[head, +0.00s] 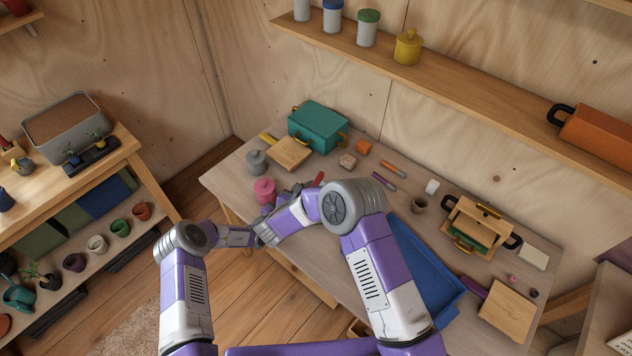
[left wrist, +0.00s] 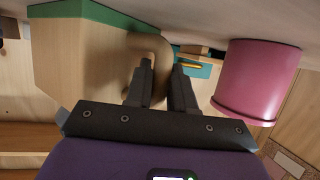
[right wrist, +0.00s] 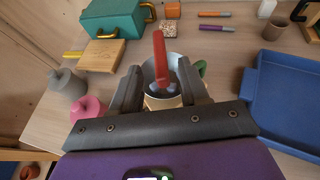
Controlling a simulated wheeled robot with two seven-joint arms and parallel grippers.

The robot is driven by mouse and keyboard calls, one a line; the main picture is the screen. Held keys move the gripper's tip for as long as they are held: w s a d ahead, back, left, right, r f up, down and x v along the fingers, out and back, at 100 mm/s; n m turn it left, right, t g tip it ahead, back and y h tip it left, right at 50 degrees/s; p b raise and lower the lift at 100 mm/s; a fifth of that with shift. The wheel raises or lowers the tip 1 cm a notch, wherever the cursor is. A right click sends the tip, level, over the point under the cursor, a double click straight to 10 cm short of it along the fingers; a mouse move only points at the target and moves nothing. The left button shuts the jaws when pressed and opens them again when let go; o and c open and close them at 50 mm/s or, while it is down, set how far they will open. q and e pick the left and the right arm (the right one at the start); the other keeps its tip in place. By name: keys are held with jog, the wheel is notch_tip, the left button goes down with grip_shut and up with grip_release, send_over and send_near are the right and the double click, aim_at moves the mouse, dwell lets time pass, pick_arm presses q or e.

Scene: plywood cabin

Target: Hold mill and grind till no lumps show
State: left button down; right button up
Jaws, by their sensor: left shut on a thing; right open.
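The mill (left wrist: 80,70) shows in the left wrist view as a pale wooden body with a green edge and a tan curved handle (left wrist: 150,45). My left gripper (left wrist: 162,66) is shut on that handle. In the right wrist view, the mill's pale round cup and red crank (right wrist: 160,55) stand between the fingers of my right gripper (right wrist: 158,66), which is open. In the head view my arms hide most of the mill; the red crank tip (head: 318,179) shows. I cannot tell whether lumps are in the cup.
A pink lidded pot (head: 264,190) stands close to the left, with a grey pot (head: 256,162) behind it. A wooden board (head: 290,153) and teal box (head: 318,124) are further back. A blue tray (head: 430,275) lies to the right.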

aim_at(315, 183)
jog(key=x, duration=0.7)
jog(key=shift+w+d+f, duration=0.15)
jog(key=shift+w, duration=0.1)
jog(key=shift+c, duration=0.4)
grip_shut()
